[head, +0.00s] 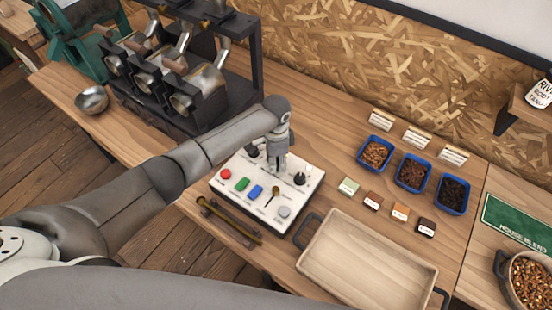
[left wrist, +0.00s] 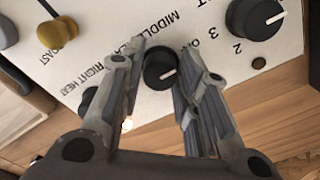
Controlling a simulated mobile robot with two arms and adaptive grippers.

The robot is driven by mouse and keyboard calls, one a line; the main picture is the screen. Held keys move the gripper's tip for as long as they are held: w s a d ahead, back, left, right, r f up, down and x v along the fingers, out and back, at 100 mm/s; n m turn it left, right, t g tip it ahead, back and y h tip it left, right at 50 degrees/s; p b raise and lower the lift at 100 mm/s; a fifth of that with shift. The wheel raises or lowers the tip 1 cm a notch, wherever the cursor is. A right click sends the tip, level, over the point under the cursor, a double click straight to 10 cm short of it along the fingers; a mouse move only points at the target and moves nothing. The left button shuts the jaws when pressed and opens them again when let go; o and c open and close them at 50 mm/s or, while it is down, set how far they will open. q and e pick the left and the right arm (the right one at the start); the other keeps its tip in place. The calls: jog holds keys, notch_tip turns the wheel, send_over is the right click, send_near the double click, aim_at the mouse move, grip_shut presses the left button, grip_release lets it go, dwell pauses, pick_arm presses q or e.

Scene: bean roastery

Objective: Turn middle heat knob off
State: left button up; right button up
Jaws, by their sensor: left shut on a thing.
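The white control panel (head: 232,170) lies on the wooden bench, with a red button, coloured switches and black knobs. My left gripper (head: 276,167) comes down over its back middle and hides the middle knob in the head view. In the left wrist view the middle heat knob (left wrist: 159,70) sits between the two fingers of my left gripper (left wrist: 160,75), which is shut on it. The left heat knob (head: 252,151) and right heat knob (head: 300,178) stand on either side. My right gripper is not in view.
A brass-coloured lever (head: 275,191) stands near the panel's front. A wooden tray (head: 330,278) lies to the right, with small label blocks and blue bean boxes (head: 408,185) behind it. The roaster machine (head: 185,90) stands to the left.

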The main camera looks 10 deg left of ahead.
pick_arm(q)
jog(key=o, duration=1)
jog(key=shift+o, duration=0.2)
notch_tip(320, 180, up, 12)
dwell(0.4)
